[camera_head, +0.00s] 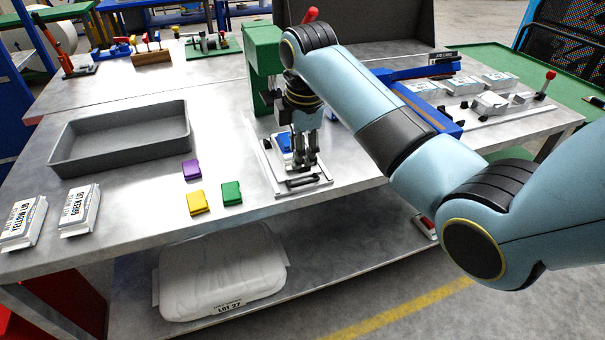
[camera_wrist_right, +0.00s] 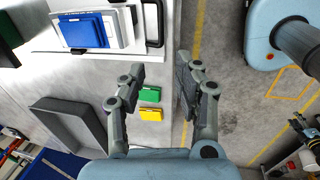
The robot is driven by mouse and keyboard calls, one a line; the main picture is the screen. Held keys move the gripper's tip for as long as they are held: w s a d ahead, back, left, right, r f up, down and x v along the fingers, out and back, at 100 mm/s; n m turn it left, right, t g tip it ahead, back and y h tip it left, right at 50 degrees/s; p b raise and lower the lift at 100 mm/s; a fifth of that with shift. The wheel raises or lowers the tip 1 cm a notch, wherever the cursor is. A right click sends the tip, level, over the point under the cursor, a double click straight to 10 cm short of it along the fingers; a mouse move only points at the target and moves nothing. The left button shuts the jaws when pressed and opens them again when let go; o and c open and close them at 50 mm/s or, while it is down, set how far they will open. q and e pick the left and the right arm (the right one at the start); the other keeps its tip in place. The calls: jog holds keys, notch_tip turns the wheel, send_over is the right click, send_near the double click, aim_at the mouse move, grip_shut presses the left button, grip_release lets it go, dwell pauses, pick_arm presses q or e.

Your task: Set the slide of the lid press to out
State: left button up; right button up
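The lid press has a green frame (camera_head: 263,62) and a red-tipped lever (camera_head: 310,15) near the middle of the table. Its pale base plate (camera_head: 264,160) reaches toward the front edge, with a blue piece (camera_head: 285,142) on the slide and a black bar handle (camera_head: 303,182) at the front. The blue piece (camera_wrist_right: 83,31) and handle (camera_wrist_right: 154,22) also show in the right wrist view. My right gripper (camera_head: 305,163) points down above the handle end. Its fingers (camera_wrist_right: 159,72) are apart with nothing between them. My arm hides part of the press. My left gripper is out of view.
A grey tray (camera_head: 122,150) stands to the left. Purple (camera_head: 191,170), yellow (camera_head: 197,203) and green (camera_head: 231,193) blocks lie between tray and press. Two labelled packs (camera_head: 80,212) lie front left. A blue fixture (camera_head: 425,72) stands right of the press.

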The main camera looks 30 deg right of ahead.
aim_at(298, 184)
jog(key=f, duration=0.3)
jog(key=w+f, duration=0.1)
jog(key=f, duration=0.5)
jog(key=shift+w+d+f, duration=0.25)
jog(key=shift+d+f, duration=0.05)
jog(key=shift+d, duration=0.05)
jog(key=shift+c, duration=0.2)
grip_shut()
